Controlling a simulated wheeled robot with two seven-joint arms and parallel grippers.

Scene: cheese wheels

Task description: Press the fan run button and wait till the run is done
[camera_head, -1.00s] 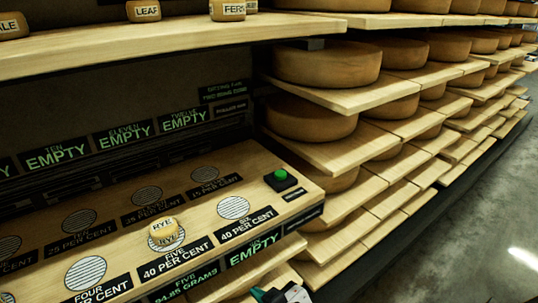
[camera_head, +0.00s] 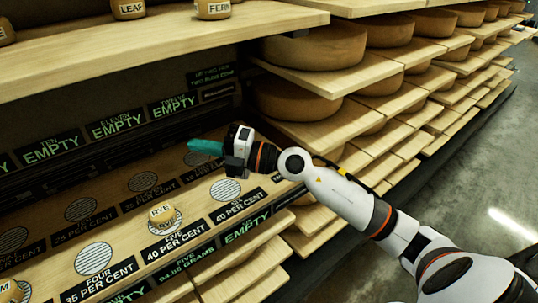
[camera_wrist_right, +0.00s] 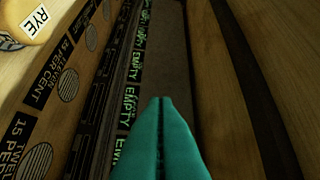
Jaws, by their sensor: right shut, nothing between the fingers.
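The fan run button does not show now; my right wrist covers the right end of the bench, where a green button on a black box stood in the earlier head view. My right gripper (camera_head: 205,147) has teal fingers, shut and empty. In the head view it is above the bench near the back, pointing left. In the right wrist view the shut fingers (camera_wrist_right: 163,105) show in front of the row of EMPTY displays. My left gripper is not in view.
A bench (camera_head: 200,245) bears round grilles with per cent labels. A RYE piece (camera_head: 161,212) sits on the FIVE grille. Displays (camera_head: 115,126) at the back read EMPTY. An upper shelf (camera_head: 150,45) overhangs. Cheese wheels (camera_head: 320,45) fill racks at right.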

